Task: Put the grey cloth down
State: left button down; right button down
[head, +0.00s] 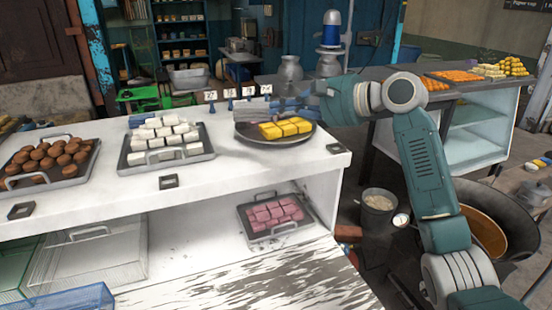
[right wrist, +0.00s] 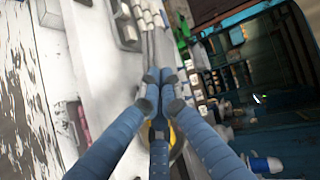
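My right gripper (head: 243,108) reaches in from the right over the white counter (head: 330,158), above the back of a round dark plate (head: 250,138) of yellow blocks (head: 286,128). Yellow shows partly hidden behind the fingers. My left gripper is in neither view.
A tray of white blocks (head: 165,136) and a tray of brown balls (head: 46,160) stand left of the plate. Small price signs (head: 238,92) line the counter's back edge. A tray of pink blocks (head: 272,214) sits on the lower shelf. The counter's front strip is mostly clear.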

notch_tip(320, 180, down, 13)
jog(key=p, duration=0.2)
jog(key=shift+f, duration=0.15)
jog(key=c, duration=1.9)
grip_release()
jog(key=shift+b+v, duration=1.45)
jog(key=shift+v, duration=4.6)
